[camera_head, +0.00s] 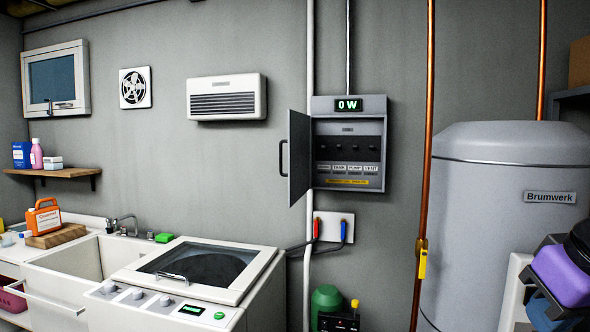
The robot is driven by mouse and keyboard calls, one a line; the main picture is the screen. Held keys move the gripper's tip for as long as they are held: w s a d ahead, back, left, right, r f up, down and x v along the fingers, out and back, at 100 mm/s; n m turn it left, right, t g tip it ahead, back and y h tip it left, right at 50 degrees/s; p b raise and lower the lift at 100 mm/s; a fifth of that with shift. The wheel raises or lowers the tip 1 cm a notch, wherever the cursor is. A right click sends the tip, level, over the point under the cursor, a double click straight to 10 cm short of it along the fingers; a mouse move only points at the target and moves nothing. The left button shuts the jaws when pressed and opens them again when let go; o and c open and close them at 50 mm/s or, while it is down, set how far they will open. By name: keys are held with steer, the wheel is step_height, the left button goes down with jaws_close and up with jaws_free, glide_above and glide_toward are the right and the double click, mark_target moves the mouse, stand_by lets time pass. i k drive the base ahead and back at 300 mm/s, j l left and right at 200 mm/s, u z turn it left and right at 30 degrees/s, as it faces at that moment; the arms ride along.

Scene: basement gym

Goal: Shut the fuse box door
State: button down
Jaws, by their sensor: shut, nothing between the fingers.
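The grey fuse box (377,105) hangs on the back wall, right of centre. Its door (299,165) stands open, swung out from the box's left side. A dark handle (283,158) sits on the door's free left edge. Inside the box there is a row of dark switches (348,148) with white labels under them and a yellow strip at the bottom. A small display on top reads "0 W". My gripper is not in view.
A white pipe (309,60) runs behind the door. Red and blue valves (343,231) sit below the box. A copper pipe (426,130) and grey tank (490,225) stand right. A top-loading washer (257,272) and sink (70,262) stand lower left.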

mark_target(299, 124)
steer(key=j+z, duration=0.15)
steer(key=j, duration=0.5)
steer(key=j+z, duration=0.1)
steer(key=j, duration=0.6)
steer(key=k+j+z, duration=0.15)
steer(key=j, duration=0.5)
steer(key=j+z, duration=0.15)
steer(key=j, duration=0.55)
steer(key=i+u, duration=0.25)
steer(key=i, duration=0.3)
steer(key=i+l+u, duration=0.15)
steer(key=i+u, duration=0.15)
steer(key=i, duration=0.2)
